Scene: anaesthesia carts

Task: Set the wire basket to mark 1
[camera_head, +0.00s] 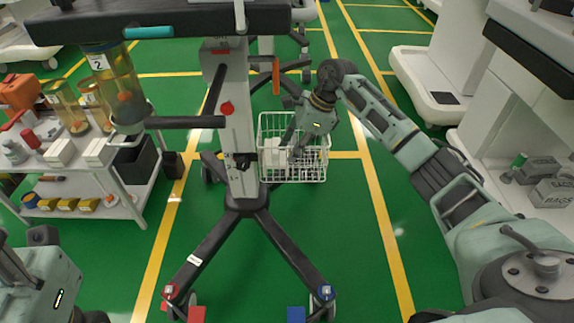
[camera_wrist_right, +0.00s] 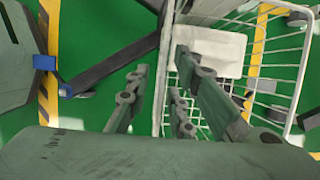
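The white wire basket (camera_head: 294,181) is at the wheeled stand's column (camera_head: 232,150), on its right side in the head view. Items inside it are partly hidden. My right gripper (camera_head: 298,150) points down at the basket, its fingers among the wires. In the right wrist view its fingers (camera_wrist_right: 165,105) are spread apart, beside the left wall of the basket (camera_wrist_right: 303,75). I cannot tell whether they touch the wire. A round red knob (camera_head: 227,108) is on the column. I cannot make out mark 1 there. My left gripper (camera_head: 12,262) is at the lower left, partly cut off.
The stand's legs (camera_head: 288,250) spread over the green floor. A black handle bar (camera_head: 185,122) and a canister marked 2 (camera_head: 115,90) stick out left. A loaded shelf trolley (camera_head: 130,203) stands left. White carts (camera_head: 435,85) stand right.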

